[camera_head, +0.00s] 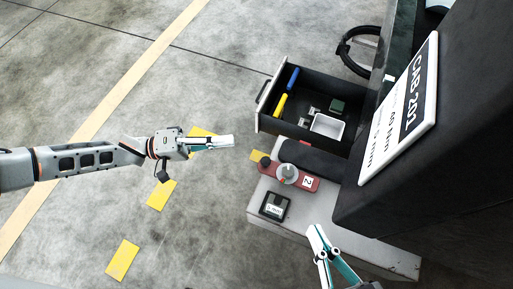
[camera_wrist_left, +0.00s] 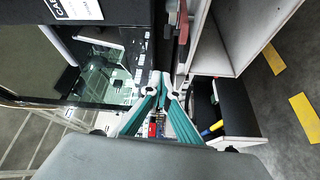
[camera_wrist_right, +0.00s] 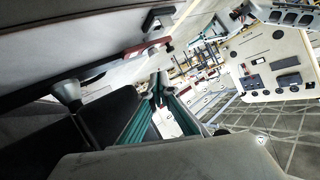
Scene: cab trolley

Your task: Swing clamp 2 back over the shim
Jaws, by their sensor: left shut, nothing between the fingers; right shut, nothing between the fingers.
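Clamp 2 is a red bar (camera_head: 299,181) with a white "2" label, a round grey knob and a dark knob at its left end. It lies on the grey ledge (camera_head: 237,205) below the drawer. A small dark plate with a pale label, probably the shim (camera_head: 274,206), lies on the ledge, apart from the red bar in the picture. My left gripper (camera_head: 231,141) is shut and empty, left of the ledge and below the drawer front. My right gripper (camera_head: 314,230) is shut and empty, over the ledge's lower part, right of the plate. Neither gripper touches the clamp.
An open drawer (camera_head: 265,124) holds a blue tool, a yellow tool, a white tray (camera_head: 328,125) and small parts. A big dark cab body with a "CAB 201" sign (camera_head: 402,108) blocks the right side. The floor at left is free, with yellow markings.

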